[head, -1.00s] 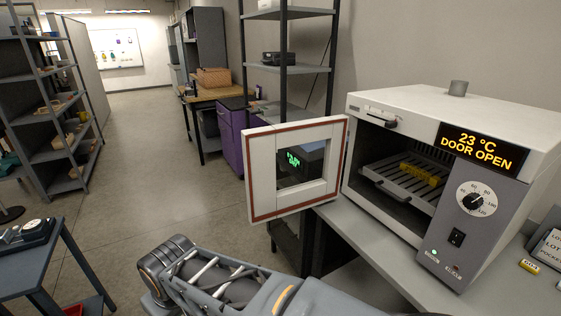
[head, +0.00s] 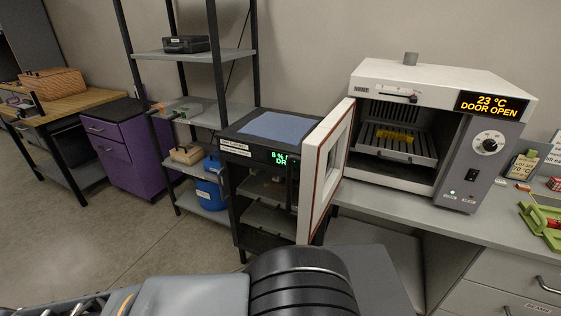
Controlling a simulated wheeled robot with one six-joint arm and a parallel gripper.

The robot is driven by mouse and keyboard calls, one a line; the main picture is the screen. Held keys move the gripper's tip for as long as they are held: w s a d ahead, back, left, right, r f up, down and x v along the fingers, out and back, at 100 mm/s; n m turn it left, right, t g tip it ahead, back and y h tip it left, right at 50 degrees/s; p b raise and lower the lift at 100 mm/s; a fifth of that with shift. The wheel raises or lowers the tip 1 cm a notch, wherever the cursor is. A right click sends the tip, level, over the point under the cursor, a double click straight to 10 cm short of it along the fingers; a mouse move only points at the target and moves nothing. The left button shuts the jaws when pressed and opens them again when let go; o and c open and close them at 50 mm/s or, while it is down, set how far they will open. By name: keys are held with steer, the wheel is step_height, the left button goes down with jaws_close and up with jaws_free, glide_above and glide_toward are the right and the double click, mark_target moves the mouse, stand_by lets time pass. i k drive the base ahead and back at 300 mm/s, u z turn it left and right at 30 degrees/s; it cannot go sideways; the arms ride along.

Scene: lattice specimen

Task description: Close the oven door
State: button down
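The white oven (head: 440,82) stands on the grey bench, and its display reads 23 °C DOOR OPEN. Its white door (head: 326,170), with a red-brown seal and a window, is swung open on the left side, standing out toward me. Inside the oven a yellow object (head: 397,137) lies on the wire rack (head: 395,150). My arm crosses the bottom of the view. My gripper is out of view, so its state does not show.
A black dry cabinet (head: 263,150) with a green display stands behind and left of the door. Shelving (head: 190,52) and a purple drawer unit (head: 128,155) are further left. A green object (head: 545,222) lies on the bench (head: 400,208) at right.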

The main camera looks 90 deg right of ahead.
mark_target(317, 191)
steer(key=z, duration=0.75)
steer(key=i, duration=0.9)
steer(key=z, duration=2.4)
